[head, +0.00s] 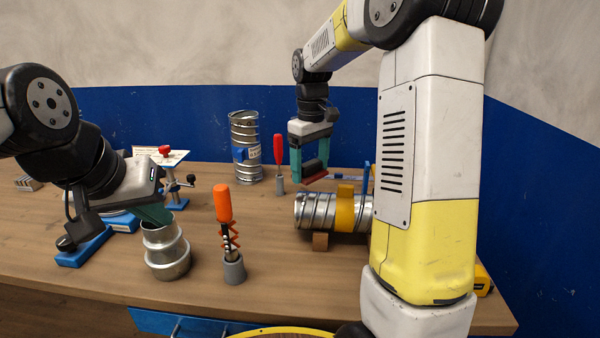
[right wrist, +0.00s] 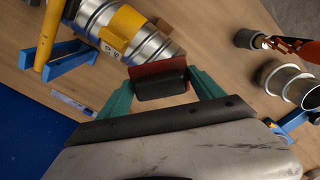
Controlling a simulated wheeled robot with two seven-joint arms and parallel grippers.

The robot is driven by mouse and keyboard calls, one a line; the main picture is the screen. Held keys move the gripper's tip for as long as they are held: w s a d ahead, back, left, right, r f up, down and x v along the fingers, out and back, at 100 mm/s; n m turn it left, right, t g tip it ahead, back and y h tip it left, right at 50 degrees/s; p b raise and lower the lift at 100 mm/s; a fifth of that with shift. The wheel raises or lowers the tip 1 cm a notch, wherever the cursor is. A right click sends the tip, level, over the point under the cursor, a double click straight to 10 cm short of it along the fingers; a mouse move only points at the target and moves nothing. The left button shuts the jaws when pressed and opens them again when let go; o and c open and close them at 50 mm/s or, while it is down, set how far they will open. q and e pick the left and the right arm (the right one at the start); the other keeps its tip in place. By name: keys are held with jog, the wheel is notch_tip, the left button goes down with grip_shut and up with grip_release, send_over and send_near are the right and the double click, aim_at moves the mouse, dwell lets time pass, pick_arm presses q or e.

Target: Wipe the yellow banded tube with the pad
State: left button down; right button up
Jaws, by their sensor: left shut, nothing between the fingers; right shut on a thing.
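The yellow banded tube (head: 314,212) is a silvery spiral duct with a yellow band (head: 345,208). It lies on its side on a wooden block (head: 320,242), its right end hidden behind my right arm. It also shows at the top of the right wrist view (right wrist: 152,45). My right gripper (head: 310,168) is shut on the pad (head: 314,178), a dark block with a red face. The pad is above and behind the tube and shows between the teal fingers in the right wrist view (right wrist: 160,84). My left gripper (head: 154,214) is shut and empty, at the rim of a metal collar (head: 166,255).
An orange-handled tool (head: 223,205) stands in a grey holder right of the collar. A red-handled tool (head: 279,150) and an upright duct with a blue band (head: 245,145) stand behind. Blue stands are at left. The table between the orange tool and the tube is clear.

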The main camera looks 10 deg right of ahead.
jog(key=shift+r, duration=1.4)
